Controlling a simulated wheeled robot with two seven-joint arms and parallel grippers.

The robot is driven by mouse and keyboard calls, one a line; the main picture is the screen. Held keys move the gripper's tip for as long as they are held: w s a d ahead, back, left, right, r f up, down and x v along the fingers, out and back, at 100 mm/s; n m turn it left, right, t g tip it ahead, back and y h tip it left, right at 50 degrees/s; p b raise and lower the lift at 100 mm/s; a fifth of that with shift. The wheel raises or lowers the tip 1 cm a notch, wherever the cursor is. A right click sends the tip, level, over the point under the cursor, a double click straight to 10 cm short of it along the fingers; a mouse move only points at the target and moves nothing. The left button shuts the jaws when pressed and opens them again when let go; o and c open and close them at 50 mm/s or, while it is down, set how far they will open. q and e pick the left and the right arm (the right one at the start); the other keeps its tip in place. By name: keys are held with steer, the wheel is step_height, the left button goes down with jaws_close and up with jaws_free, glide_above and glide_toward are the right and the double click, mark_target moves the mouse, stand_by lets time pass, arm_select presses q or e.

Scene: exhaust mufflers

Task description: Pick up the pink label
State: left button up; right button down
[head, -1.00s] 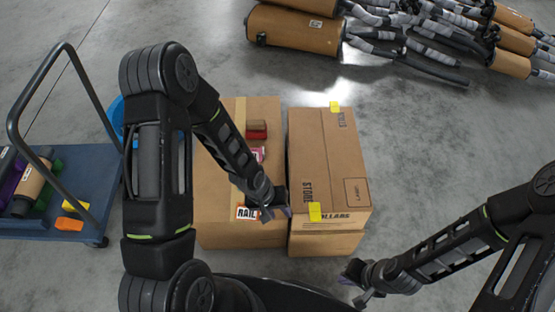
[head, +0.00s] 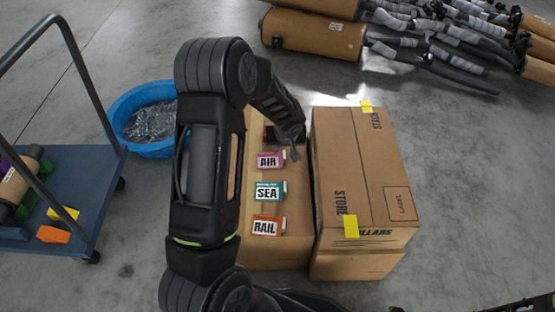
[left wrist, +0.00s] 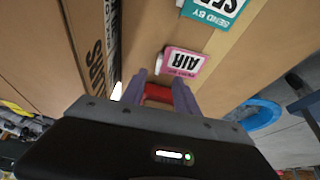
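The pink label, marked AIR (head: 270,159), lies on top of the left cardboard box (head: 273,255), above the teal SEA label (head: 270,191) and the orange RAIL label (head: 268,226) in the head view. It also shows in the left wrist view (left wrist: 184,62), just beyond the fingertips. My left gripper (head: 294,153) is over the box, just right of the pink label. In the left wrist view its two purple-grey fingers (left wrist: 160,80) are apart, and a red object (left wrist: 158,93) shows between them, seemingly below. My right gripper is out of view.
A taller cardboard box (head: 355,165) with yellow tags stands close on the right. A blue tub (head: 140,140) and a blue cart (head: 75,205) with a tall handle are at left. Wrapped mufflers (head: 318,33) lie at the back. The floor at right is clear.

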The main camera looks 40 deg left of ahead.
mark_target(283, 158)
arm_select(q)
steer(key=shift+x, duration=1.05)
steer(key=shift+f, duration=0.1)
steer(key=b+x, duration=0.2)
steer(key=x, duration=0.3)
steer(key=shift+c, duration=0.3)
jaws_close()
